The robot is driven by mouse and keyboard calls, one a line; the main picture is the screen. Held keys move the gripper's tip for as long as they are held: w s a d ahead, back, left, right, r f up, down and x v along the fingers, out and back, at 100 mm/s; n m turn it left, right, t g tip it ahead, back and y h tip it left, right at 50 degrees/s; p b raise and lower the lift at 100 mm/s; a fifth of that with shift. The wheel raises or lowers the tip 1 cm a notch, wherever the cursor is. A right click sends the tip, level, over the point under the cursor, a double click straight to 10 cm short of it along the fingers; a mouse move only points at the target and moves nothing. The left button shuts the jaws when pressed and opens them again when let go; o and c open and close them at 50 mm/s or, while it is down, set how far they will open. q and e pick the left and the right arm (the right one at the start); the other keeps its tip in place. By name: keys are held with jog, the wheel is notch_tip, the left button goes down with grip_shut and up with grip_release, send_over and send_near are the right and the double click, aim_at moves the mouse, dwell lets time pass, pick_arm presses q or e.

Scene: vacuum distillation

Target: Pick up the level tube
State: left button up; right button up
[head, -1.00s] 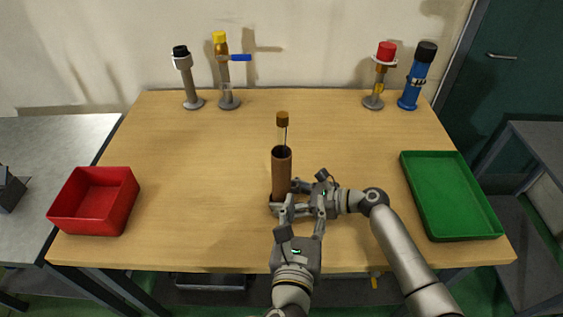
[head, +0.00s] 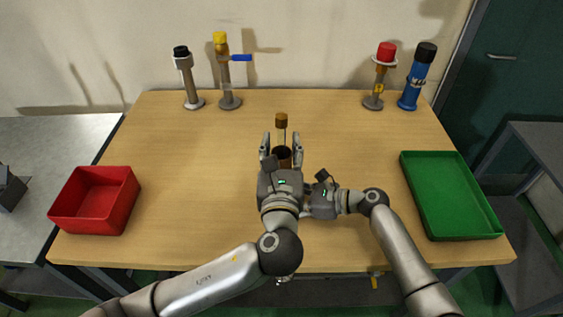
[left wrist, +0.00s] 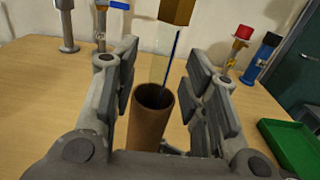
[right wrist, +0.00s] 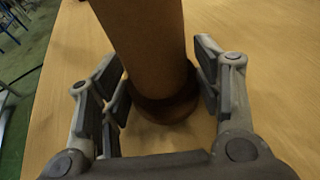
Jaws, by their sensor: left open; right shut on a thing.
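The level tube is a clear tube with a brown cap (head: 281,120) and a thin blue line inside. It stands upright in the mouth of a brown cylinder (head: 282,153); its lower part is hidden inside. In the left wrist view the blue line (left wrist: 171,58) shows above the cylinder (left wrist: 152,120). My left gripper (head: 282,145) is open, with one finger on each side of the tube and the cylinder's top, apart from them. My right gripper (right wrist: 158,56) is shut on the brown cylinder near its base, which stands on the table.
A red bin (head: 95,200) stands at the table's left and a green tray (head: 450,195) at its right. Several capped holders stand at the back, including a yellow-capped one (head: 222,70) and a blue one (head: 415,80). The wood around the cylinder is clear.

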pick_arm(q)
jog(key=shift+w, duration=1.2)
grip_shut()
